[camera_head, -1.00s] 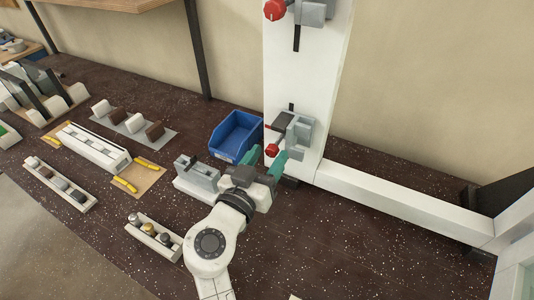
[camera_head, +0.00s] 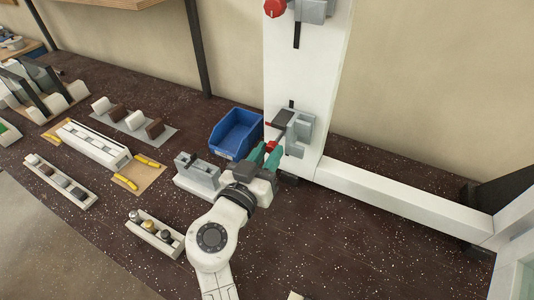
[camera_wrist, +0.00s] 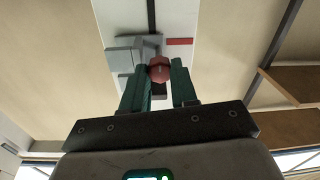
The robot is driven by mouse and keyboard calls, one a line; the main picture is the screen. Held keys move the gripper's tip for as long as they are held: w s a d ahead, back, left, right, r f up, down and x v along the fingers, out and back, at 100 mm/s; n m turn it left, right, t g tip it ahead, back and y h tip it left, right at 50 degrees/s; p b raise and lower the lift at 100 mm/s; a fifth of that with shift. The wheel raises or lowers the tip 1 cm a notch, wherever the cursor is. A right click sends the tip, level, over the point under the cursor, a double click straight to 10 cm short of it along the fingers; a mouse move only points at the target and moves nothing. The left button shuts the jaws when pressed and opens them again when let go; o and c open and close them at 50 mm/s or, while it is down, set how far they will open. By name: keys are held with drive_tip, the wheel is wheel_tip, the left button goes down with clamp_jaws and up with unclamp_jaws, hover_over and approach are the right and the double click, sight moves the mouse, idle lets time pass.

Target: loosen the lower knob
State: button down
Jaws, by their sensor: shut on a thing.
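The lower knob (camera_head: 271,146) is red and sits on the front of the lower grey clamp (camera_head: 298,134) on the white upright profile (camera_head: 306,85). My gripper (camera_head: 267,155) has its green fingers on both sides of this knob and is shut on it. In the wrist view the knob (camera_wrist: 159,70) shows between the fingertips (camera_wrist: 160,84), with the grey clamp body (camera_wrist: 124,55) behind it. The upper red knob (camera_head: 275,8) is on the upper clamp (camera_head: 314,10) near the top edge.
A blue bin (camera_head: 236,134) stands just left of the upright. A grey fixture (camera_head: 197,174) is close left of my gripper. A white horizontal beam (camera_head: 405,198) runs right from the upright. The dark bench right of my arm is mostly clear.

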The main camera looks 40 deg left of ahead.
drive_tip(key=shift+n, duration=0.3)
drive_tip(key=n+b, duration=0.1)
drive_tip(key=n, duration=0.8)
drive_tip(key=shift+n, duration=0.3)
drive_tip(key=n+p, duration=0.2)
drive_tip(key=n, duration=0.3)
drive_tip(key=shift+r, duration=0.1)
drive_tip(key=n+p, duration=0.3)
drive_tip(key=n, duration=0.2)
drive_tip(key=shift+a+n+h, duration=0.15)
drive_tip(key=shift+n+h, duration=0.15)
drive_tip(key=c, duration=0.9)
unclamp_jaws()
drive_tip(key=shift+o, duration=0.2)
